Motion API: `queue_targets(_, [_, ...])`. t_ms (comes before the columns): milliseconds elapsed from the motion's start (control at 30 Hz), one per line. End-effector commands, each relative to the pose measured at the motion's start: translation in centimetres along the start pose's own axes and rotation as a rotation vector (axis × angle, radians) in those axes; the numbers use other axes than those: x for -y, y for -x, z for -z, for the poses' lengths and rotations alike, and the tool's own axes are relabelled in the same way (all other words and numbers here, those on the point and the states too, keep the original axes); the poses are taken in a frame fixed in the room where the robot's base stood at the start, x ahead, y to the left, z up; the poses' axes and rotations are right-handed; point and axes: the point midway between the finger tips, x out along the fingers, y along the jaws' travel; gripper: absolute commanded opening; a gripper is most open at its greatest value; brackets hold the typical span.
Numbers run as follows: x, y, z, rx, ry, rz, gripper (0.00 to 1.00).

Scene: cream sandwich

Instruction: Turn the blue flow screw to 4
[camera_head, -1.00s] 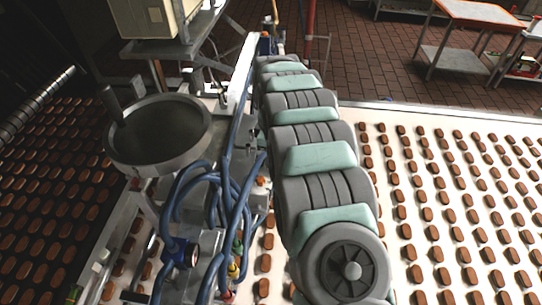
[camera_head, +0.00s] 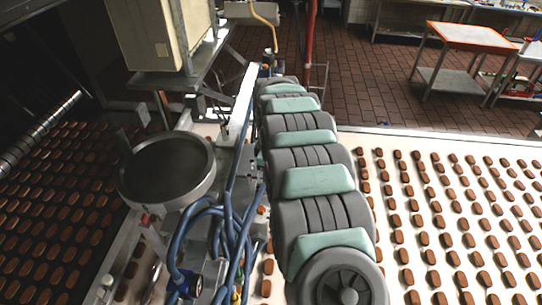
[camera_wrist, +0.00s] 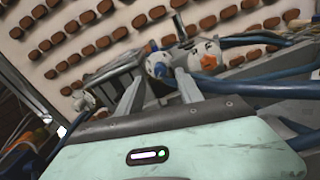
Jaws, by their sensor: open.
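My gripper (camera_wrist: 158,88) shows in the wrist view with its two grey fingers apart and nothing held between them. Just beyond the fingertips is a round blue and white fitting (camera_wrist: 158,62); I cannot tell for sure whether it is the blue flow screw, and no numbers are readable. A small orange part (camera_wrist: 208,62) sits on a white fitting right of the fingers. In the head view my arm reaches away along the machine, and its far end hides the gripper. A blue fitting with a dark round face (camera_head: 186,283) shows at the lower left there.
Blue hoses (camera_head: 225,225) tangle left of my arm and also run right of the fingers in the wrist view (camera_wrist: 265,86). A round metal hopper (camera_head: 167,172) stands left. Sandwich biscuits cover the white belt (camera_head: 400,145) at right.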

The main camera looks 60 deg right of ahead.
Motion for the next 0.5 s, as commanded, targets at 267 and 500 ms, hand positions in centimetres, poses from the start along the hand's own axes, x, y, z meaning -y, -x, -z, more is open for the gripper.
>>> queue_targets(267, [-0.2,2.3,0.6,-0.005,0.007,-0.004,0.43])
queue_targets(500, [0.2,3.3,0.1,0.0,0.001,0.002,0.43])
